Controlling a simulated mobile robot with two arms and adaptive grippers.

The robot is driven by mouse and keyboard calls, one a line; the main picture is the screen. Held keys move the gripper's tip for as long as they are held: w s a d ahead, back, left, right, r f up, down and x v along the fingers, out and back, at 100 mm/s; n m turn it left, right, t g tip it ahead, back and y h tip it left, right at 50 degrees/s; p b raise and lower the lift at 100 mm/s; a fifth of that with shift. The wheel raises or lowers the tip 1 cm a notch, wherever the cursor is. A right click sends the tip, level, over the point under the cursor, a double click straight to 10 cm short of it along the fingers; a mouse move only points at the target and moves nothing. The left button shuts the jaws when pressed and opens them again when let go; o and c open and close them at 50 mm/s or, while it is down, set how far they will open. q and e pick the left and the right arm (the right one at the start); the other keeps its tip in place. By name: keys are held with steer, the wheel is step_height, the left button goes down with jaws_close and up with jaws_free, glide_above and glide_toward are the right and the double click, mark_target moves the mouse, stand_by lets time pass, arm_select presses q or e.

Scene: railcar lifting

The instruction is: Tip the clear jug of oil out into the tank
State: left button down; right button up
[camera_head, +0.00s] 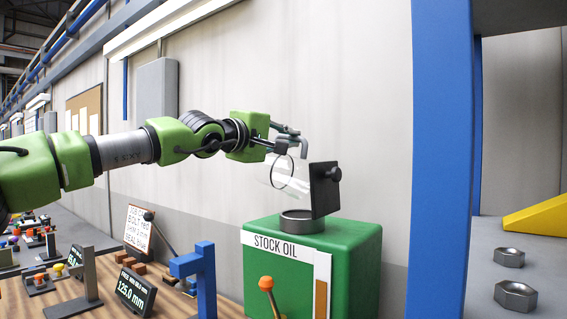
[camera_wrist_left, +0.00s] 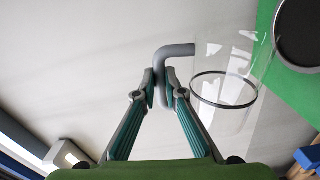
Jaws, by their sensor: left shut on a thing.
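My left gripper (camera_head: 288,138) is shut on the grey handle of the clear jug (camera_head: 283,172). The jug is see-through with a dark ring around it, and it looks tipped well over above the tank. I cannot make out any oil in it. The green tank (camera_head: 352,262) is labelled STOCK OIL and has a round grey neck (camera_head: 298,222) with its black lid (camera_head: 326,190) standing open. In the left wrist view the fingertips (camera_wrist_left: 161,88) close on the handle, with the jug (camera_wrist_left: 228,70) beside them and the dark round opening (camera_wrist_left: 302,32) beyond. My right gripper is out of view.
A blue post (camera_head: 442,150) stands right of the tank. Left of it are a blue stand (camera_head: 200,275), a 125.0 mm display (camera_head: 135,290) and a sign board (camera_head: 139,228). Large nuts (camera_head: 515,296) lie at the far right.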

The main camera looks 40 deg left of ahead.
mark_target(278, 156)
arm_select(q)
steer(key=shift+r, duration=0.1)
steer(key=shift+p, duration=0.45)
steer(key=shift+s+a+f+n+p, duration=0.15)
steer(key=shift+a+n+p, duration=0.15)
steer(key=shift+a+n, duration=0.2)
steer(key=shift+a+f+n+p, duration=0.25)
steer(key=shift+a+n, duration=0.2)
steer(key=shift+a, duration=0.2)
steer(key=shift+s+a+f+n+p, duration=0.1)
steer(key=shift+a+n+p, duration=0.2)
steer(key=shift+a+n, duration=0.2)
steer(key=a+n+p, duration=0.1)
steer(key=a+r+n+p, duration=0.1)
steer(key=a+p, duration=0.1)
steer(key=shift+s+a+n, duration=0.15)
steer(key=shift+s+n, duration=0.05)
steer(key=shift+n, duration=0.15)
steer(key=a+n+p, duration=0.2)
steer(key=p, duration=0.1)
steer(key=shift+s+a+n, duration=0.15)
steer(key=shift+a+n, duration=0.15)
steer(key=shift+n, duration=0.1)
step_height(278, 156, down, 9)
steer(key=a+n+b, duration=0.2)
steer(key=n+b, duration=0.5)
steer(key=n, duration=0.4)
steer(key=shift+a+r+b, duration=0.15)
steer(key=shift+a+b, duration=0.05)
steer(key=shift+b, duration=0.1)
